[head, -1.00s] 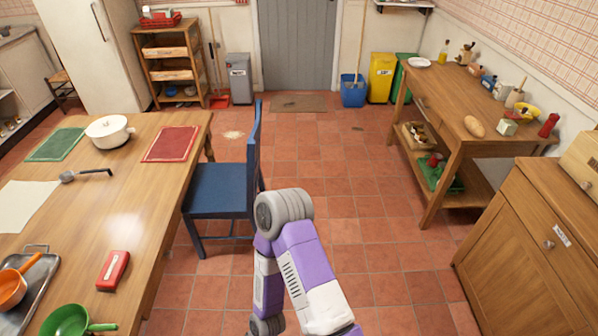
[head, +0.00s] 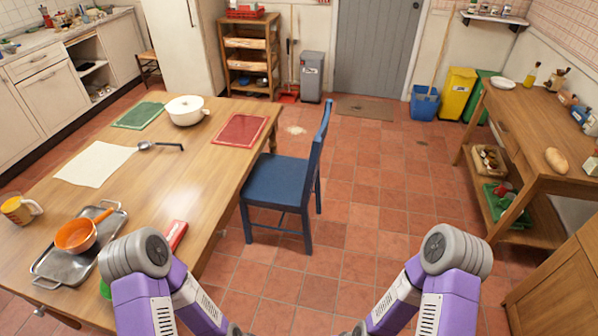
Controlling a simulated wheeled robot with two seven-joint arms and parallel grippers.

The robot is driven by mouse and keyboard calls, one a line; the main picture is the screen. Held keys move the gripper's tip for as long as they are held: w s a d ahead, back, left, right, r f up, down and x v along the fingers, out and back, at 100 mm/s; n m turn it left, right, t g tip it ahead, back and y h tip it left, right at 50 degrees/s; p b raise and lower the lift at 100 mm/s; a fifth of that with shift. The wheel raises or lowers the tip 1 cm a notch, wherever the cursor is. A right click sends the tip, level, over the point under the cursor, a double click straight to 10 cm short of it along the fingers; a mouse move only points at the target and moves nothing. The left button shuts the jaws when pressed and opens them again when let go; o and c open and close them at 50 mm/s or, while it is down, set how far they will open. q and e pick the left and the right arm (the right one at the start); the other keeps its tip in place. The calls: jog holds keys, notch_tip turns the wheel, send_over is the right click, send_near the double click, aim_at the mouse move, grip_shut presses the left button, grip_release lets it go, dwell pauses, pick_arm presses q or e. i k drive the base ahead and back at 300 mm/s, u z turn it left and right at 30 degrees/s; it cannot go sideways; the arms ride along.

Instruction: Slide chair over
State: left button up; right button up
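A blue wooden chair (head: 282,182) stands upright on the tiled floor at the right side of the wooden dining table (head: 150,195). Its seat faces the table and its tall back is on the right. The front of the seat is close to the table edge. My two purple and grey arms come in from the bottom of the head view, one on each side. Both arms are short of the chair and do not touch it. Both grippers are out of sight below the bottom edge.
Open floor (head: 375,215) lies right of the chair. A wooden side table (head: 520,130) and a cabinet (head: 555,285) line the right. The dining table holds a white pot (head: 185,110), an orange pan (head: 75,236) and a tray (head: 48,264). Bins stand at the back.

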aim_at(284, 184)
jog(key=z, duration=0.6)
jog(key=k, duration=0.95)
jog(key=z, duration=0.95)
jog(key=i, duration=2.3)
jog(key=u, duration=1.4)
jog(key=i, duration=1.35)
jog(key=u, duration=1.6)
jog(key=i, duration=0.4)
jog(key=u, duration=0.35)
